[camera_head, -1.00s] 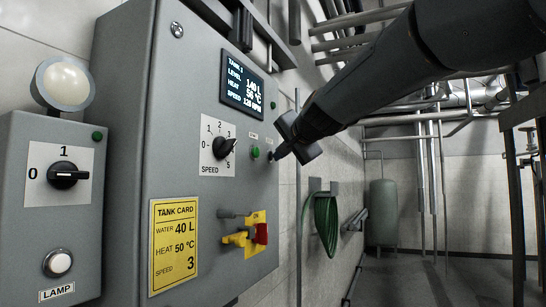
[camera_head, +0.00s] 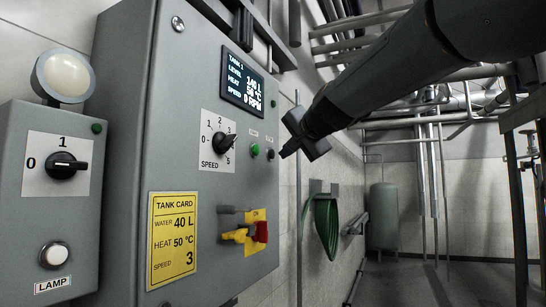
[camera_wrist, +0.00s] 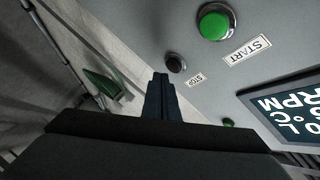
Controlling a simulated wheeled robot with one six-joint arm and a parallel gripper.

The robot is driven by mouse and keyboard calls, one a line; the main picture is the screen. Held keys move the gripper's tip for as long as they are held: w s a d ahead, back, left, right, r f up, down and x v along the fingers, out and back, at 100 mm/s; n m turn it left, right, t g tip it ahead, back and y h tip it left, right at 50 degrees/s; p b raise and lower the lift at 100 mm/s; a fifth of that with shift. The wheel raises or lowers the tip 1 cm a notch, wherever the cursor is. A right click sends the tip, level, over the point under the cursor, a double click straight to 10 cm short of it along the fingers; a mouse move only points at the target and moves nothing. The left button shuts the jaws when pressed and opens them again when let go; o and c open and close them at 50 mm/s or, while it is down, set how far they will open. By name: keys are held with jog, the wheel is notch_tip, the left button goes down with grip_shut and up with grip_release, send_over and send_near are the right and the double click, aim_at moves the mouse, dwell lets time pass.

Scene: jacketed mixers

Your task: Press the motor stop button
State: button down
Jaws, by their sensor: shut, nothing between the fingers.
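The black motor stop button (camera_head: 270,154) sits on the grey control panel, right of the green start button (camera_head: 255,150). In the wrist view the stop button (camera_wrist: 175,63) is a round dark knob beside a STOP label (camera_wrist: 195,80). My gripper (camera_head: 283,154) is shut and empty. Its tips are just right of the stop button in the head view, with a small gap. The fingertips (camera_wrist: 160,76) also show close to the button in the wrist view. The display (camera_head: 243,80) reads 140 L, about 56 °C and 0 RPM.
The speed knob (camera_head: 222,143) and a yellow and red handle (camera_head: 258,232) are on the same panel. A lamp switch box (camera_head: 60,210) stands at the left. A green hose (camera_head: 326,220) hangs on the wall behind. Free space lies right of the panel.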

jog(key=d+b, duration=0.1)
jog(key=s+d+b, duration=0.1)
jog(key=d, duration=0.1)
jog(key=d+b, duration=0.1)
jog(key=shift+s+d+b, duration=0.25)
jog(key=shift+s+b, duration=0.05)
jog(key=shift+b, duration=0.1)
dwell(0.6)
jog(key=s+d+f+n+g+h, duration=0.1)
jog(key=s+d+f+g, duration=0.15)
jog(key=f, duration=0.95)
jog(key=s+d+f+n+g+h, duration=0.15)
jog(key=d+f, duration=0.25)
jog(key=f, duration=0.8)
jog(key=s+d+f+g+h, duration=0.1)
jog(key=d+f+g+h, duration=0.15)
jog(key=f, duration=0.95)
jog(key=s+d+f+n+g+h, duration=0.1)
jog(key=s+d+f+n+g, duration=0.1)
jog(key=s+f, duration=1.1)
jog(key=s+d+f+n+g, duration=0.2)
jog(key=s+d+f+g, duration=0.2)
jog(key=s+f, duration=0.9)
jog(key=d, duration=0.3)
jog(key=shift+d+f+h, duration=0.25)
jog(key=shift+f+h, duration=0.05)
jog(key=shift+h, duration=0.1)
